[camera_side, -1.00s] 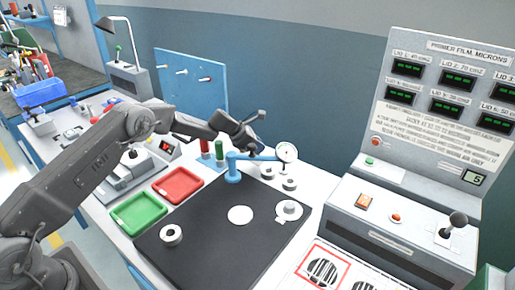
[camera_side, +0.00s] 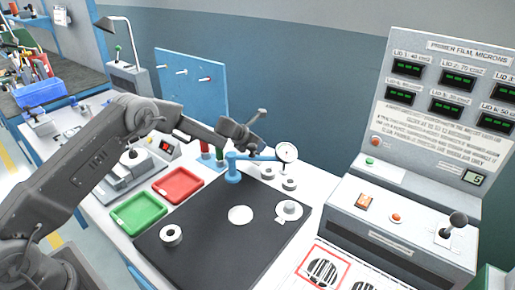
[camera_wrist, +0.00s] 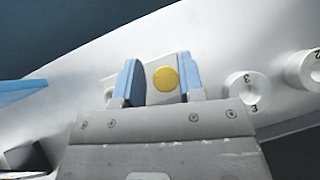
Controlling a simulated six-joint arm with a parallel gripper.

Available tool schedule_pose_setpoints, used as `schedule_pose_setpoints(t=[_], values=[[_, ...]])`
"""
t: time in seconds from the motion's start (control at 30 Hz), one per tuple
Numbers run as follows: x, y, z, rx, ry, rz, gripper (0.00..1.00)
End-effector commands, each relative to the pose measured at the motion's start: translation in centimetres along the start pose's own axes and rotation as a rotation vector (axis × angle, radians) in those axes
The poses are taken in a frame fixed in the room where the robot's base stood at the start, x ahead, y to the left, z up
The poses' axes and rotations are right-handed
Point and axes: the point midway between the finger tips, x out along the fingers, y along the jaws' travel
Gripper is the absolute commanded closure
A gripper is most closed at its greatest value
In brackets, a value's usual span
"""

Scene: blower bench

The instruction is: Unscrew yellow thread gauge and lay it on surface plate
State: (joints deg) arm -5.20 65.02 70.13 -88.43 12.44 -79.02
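The yellow thread gauge (camera_wrist: 165,79) shows as a round yellow disc in the wrist view, in front of a pale block. My gripper (camera_wrist: 160,80) has its two blue fingers apart, one on each side of the disc. A gap shows at the left finger; the right finger is very near the disc, and I cannot tell if it touches. In the side view my gripper (camera_side: 258,148) hangs beyond the far edge of the dark plate, beside the dial gauge stand, and the yellow gauge is hidden. The dark surface plate (camera_side: 205,255) lies on the white bench.
A blue stand with a dial gauge (camera_side: 285,152) is close to my gripper. Several pale rings and a white disc (camera_side: 240,215) lie on or around the plate. Red (camera_side: 178,184) and green (camera_side: 139,210) trays are at its left. A control console (camera_side: 400,225) stands at right.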

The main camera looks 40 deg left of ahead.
Motion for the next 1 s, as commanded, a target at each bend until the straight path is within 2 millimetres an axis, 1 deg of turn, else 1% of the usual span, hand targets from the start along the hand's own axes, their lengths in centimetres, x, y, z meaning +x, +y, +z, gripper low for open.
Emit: schedule_pose_setpoints(t=[0.33,0.5,0.7,0.97,1.0], values=[[0.01,-0.12,0.04,0.017,-0.001,-0.02,0.65],[0.08,-0.12,-0.02,0.13,-0.001,-0.136,0.65],[0.14,-0.58,-0.01,0.264,-0.001,-0.274,0.65],[0.09,-0.75,-0.02,0.283,0.001,-0.296,0.65],[0.09,-0.75,-0.01,0.283,0.001,-0.295,0.68]])
